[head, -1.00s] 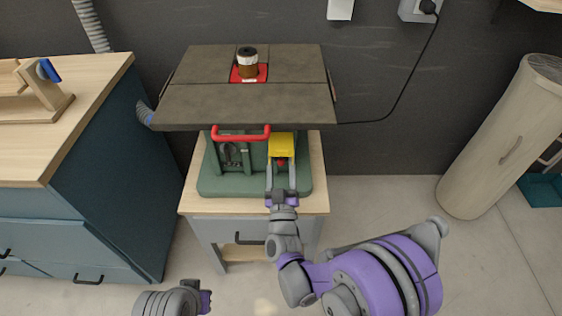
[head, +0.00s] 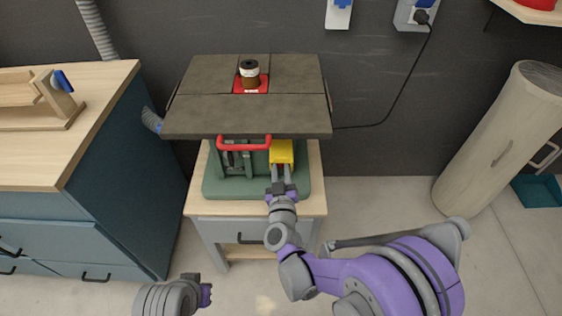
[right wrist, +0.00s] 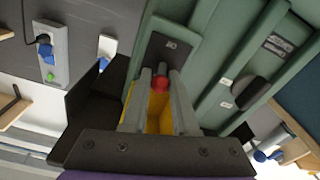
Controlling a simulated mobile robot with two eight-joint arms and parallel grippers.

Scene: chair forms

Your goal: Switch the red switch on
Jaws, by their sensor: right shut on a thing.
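The green machine (head: 228,187) with the dark table top stands on a wooden-topped cabinet. A yellow housing (head: 281,150) is on its front, under the top's edge; in the right wrist view its yellow inside (right wrist: 158,115) shows. The red switch (right wrist: 160,84) is a round red knob there, between my right fingertips. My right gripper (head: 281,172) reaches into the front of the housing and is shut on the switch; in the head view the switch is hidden. My left gripper (head: 206,295) is low at the picture's bottom, away from the machine, and its fingers are unclear.
The dark table top (head: 248,119) overhangs the housing. A red handle bar (head: 244,146) is left of my right gripper. A blue cabinet (head: 125,170) is to the left and a wooden cylinder (head: 490,140) to the right.

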